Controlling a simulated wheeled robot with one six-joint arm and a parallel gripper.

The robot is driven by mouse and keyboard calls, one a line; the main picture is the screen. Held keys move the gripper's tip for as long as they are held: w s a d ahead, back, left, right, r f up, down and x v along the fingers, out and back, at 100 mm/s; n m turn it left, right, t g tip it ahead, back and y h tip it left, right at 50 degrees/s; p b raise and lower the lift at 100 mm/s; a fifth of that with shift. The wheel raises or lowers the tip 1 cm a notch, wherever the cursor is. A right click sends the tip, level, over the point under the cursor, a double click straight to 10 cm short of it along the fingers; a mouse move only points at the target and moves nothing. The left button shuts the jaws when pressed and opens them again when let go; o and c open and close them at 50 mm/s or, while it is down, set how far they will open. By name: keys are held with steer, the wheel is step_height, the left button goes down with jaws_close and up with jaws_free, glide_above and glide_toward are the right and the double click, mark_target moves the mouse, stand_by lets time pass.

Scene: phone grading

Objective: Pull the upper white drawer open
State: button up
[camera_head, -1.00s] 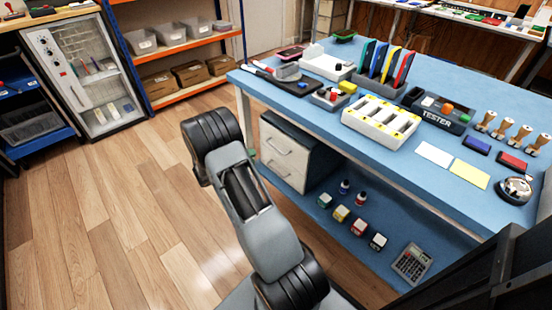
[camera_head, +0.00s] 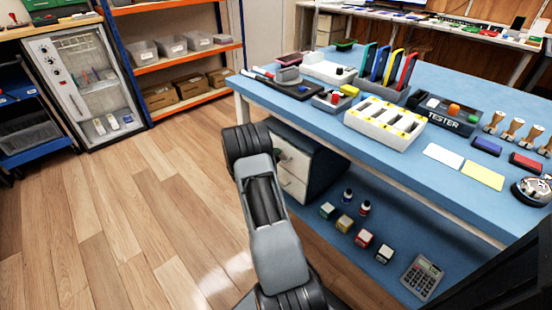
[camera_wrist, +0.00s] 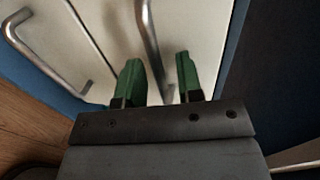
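The white drawer unit stands under the blue table, and its upper white drawer (camera_head: 288,152) is partly hidden behind my arm. The lower drawer (camera_head: 293,185) shows below it. Both fronts look flush with the cabinet. In the wrist view, the upper drawer's metal bar handle (camera_wrist: 149,38) runs down between the two green fingers of my gripper (camera_wrist: 158,66). The fingers stand apart on either side of the handle, close to the drawer front. I cannot tell whether either touches it. The lower drawer's handle (camera_wrist: 38,62) is at left.
The blue table (camera_head: 330,135) is above the drawers. Its lower shelf (camera_head: 335,240) holds several small boxes, two bottles and a calculator (camera_head: 422,277), right of my arm. Wooden floor (camera_head: 130,215) is free at left. A glass-front cabinet (camera_head: 85,85) stands at the back left.

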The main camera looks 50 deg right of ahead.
steer(key=shift+d, duration=0.25)
jaws_close()
stand_by(0.5)
